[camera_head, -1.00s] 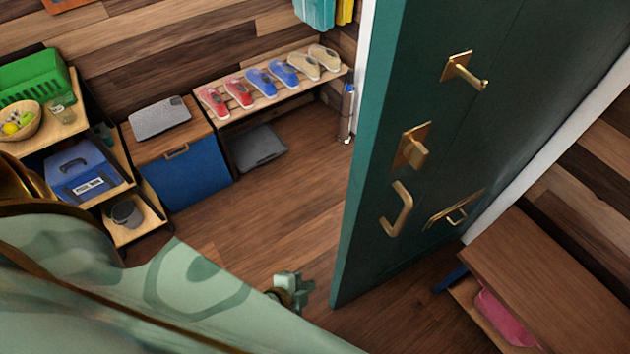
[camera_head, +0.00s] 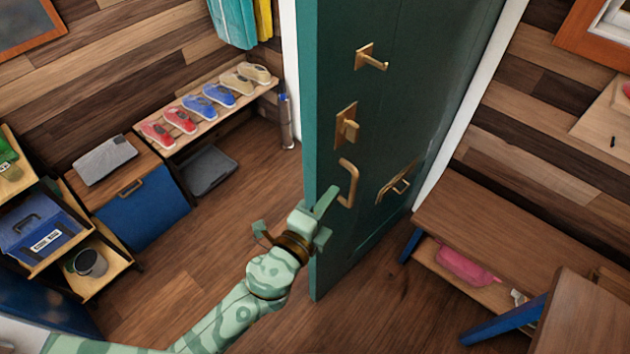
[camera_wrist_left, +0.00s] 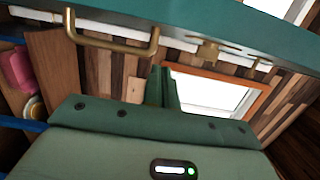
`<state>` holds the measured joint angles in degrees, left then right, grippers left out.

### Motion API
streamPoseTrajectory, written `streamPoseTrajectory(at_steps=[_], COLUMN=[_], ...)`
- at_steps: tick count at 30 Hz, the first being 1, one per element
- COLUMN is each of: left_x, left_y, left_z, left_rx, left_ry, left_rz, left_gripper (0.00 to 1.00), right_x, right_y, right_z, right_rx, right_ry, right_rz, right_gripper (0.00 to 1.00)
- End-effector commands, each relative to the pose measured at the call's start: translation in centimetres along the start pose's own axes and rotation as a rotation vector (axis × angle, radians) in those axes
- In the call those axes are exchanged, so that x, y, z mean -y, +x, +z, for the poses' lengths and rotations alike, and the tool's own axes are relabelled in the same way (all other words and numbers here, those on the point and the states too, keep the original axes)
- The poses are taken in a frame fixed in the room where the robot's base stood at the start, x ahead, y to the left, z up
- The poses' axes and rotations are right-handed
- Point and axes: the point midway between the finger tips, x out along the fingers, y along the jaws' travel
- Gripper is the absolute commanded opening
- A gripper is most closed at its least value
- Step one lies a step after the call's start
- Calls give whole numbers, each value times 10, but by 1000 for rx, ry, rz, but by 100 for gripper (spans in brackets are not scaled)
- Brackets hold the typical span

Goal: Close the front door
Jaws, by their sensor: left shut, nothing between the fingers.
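The green front door (camera_head: 425,75) stands open, with its narrow free edge toward me in the head view. It carries a gold pull handle (camera_head: 349,184), a gold latch knob (camera_head: 347,127), a hook (camera_head: 372,58) and a mail slot plate (camera_head: 398,184). My left gripper (camera_head: 325,204) is shut and empty, just below and left of the pull handle, close to the door's edge. In the left wrist view the gripper fingers (camera_wrist_left: 162,88) are together, with the pull handle (camera_wrist_left: 112,43) beyond them and the door (camera_wrist_left: 200,22) across the top. Contact is unclear. My right gripper is not in view.
A shoe bench (camera_head: 220,110) stands left of the door. A dark brown bench (camera_head: 500,215) with a pink item (camera_head: 466,262) beneath stands to the right, and another wooden piece (camera_head: 590,315) is nearer. A blue cabinet (camera_head: 145,215) is at left. Floor beside the door is clear.

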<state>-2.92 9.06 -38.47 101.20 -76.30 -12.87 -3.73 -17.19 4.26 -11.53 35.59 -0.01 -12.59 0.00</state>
Motion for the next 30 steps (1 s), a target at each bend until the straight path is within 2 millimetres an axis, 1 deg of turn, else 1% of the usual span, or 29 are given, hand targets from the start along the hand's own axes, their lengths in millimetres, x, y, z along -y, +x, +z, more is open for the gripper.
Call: streamPoseTrajectory(at_steps=[1, 3, 6, 9, 13, 24, 28, 30], left_x=[2, 0, 0, -1, -1, -1, -2, -3], left_y=[10, 10, 13, 15, 16, 16, 17, 17], left_z=[0, 14, 26, 34, 39, 41, 50, 61], left_rx=[0, 1, 0, 0, 0, -1, -11, -21], left_ry=[0, 5, 3, 1, 0, 0, 1, 6], left_rz=[-2, 1, 0, 1, 1, 1, 0, 0], left_gripper=[0, 0, 0, 0, 0, 0, 0, 0], right_x=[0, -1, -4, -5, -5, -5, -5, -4], right_y=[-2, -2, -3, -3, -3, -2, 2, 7], right_z=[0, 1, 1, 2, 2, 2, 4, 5], right_rx=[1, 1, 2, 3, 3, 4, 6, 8], right_ry=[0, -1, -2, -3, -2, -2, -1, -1], right_rz=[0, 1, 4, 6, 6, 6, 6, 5], right_gripper=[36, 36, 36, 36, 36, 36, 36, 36])
